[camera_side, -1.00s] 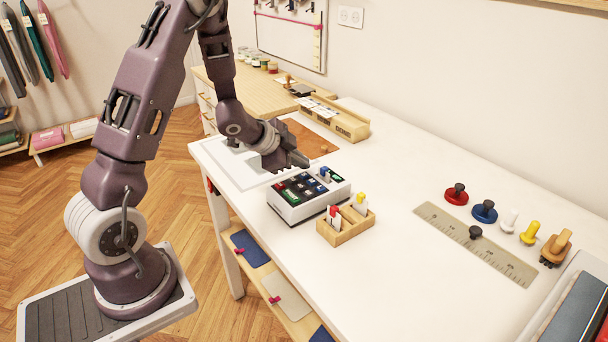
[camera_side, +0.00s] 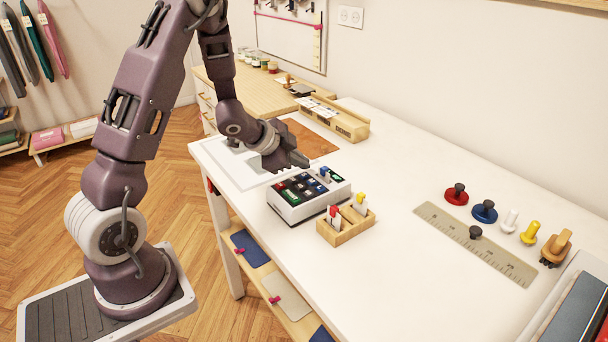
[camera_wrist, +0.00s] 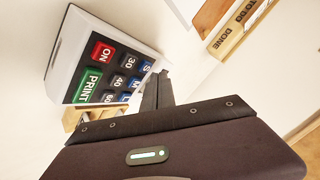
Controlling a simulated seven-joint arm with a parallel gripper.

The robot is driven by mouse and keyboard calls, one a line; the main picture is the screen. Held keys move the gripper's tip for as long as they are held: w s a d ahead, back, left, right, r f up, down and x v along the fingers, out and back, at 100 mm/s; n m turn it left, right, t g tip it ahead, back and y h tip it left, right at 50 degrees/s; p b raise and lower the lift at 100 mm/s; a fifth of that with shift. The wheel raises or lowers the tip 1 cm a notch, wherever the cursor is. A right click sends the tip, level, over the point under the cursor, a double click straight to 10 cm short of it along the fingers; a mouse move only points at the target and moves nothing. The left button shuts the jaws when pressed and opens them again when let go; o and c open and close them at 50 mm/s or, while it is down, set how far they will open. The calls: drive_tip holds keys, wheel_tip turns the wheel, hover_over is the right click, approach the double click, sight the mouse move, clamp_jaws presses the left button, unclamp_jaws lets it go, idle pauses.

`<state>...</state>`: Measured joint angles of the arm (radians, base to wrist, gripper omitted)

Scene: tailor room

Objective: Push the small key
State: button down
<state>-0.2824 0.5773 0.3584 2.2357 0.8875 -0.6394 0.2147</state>
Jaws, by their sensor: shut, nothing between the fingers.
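A white keypad device (camera_side: 292,211) with a black panel stands on the white table; it also shows in the wrist view (camera_wrist: 62,45). Its keys include a red ON key (camera_wrist: 103,52), a green PRINT key (camera_wrist: 88,85), dark keys marked 30, 40 and 60, and blue keys marked S (camera_wrist: 146,66), M (camera_wrist: 135,83) and L. My gripper (camera_side: 300,163) is shut and empty, just above and behind the device. In the wrist view the fingertips (camera_wrist: 164,74) appear beside the S key; I cannot tell any contact.
A wooden holder (camera_side: 346,236) with red and yellow tabbed cards stands at the device's front right. A ruler (camera_side: 477,243), with several coloured knobs behind it, lies at the right. A wooden box (camera_side: 345,126) is at the back. The table between them is clear.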

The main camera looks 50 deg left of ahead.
sight(301, 179)
drive_tip(key=shift+f, duration=0.1)
idle(0.7)
drive_tip(key=shift+f, duration=0.3)
drive_tip(key=shift+f, duration=0.45)
idle(0.5)
drive_tip(key=shift+r, duration=0.85)
drive_tip(key=shift+r, duration=0.1)
drive_tip(key=shift+r, duration=2.45)
